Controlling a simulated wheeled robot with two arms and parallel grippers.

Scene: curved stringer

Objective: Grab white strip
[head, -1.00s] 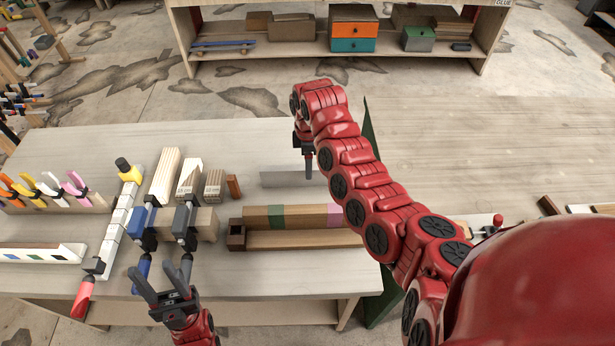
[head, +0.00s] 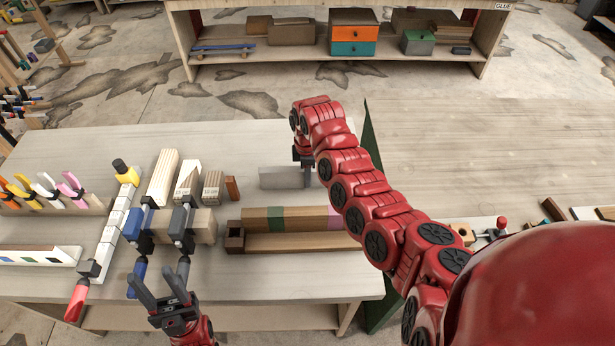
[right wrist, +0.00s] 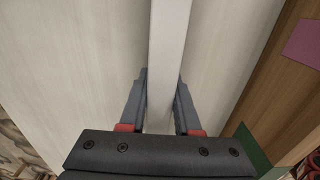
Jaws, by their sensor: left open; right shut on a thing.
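The white strip (head: 279,178) is a long, pale, flat bar near the far side of the table in the head view. My right gripper (head: 305,180) points down over it and is shut on it. In the right wrist view the strip (right wrist: 167,60) runs between the two fingers (right wrist: 161,92) and off the top of the picture. Part of the strip is hidden by the gripper in the head view. My left gripper (head: 151,270) is open and empty at the table's front edge, below the blue and grey clamps.
A wooden piece with green and pink bands (head: 300,218) lies in front of my right gripper. Table space (head: 270,146) behind the strip is clear.

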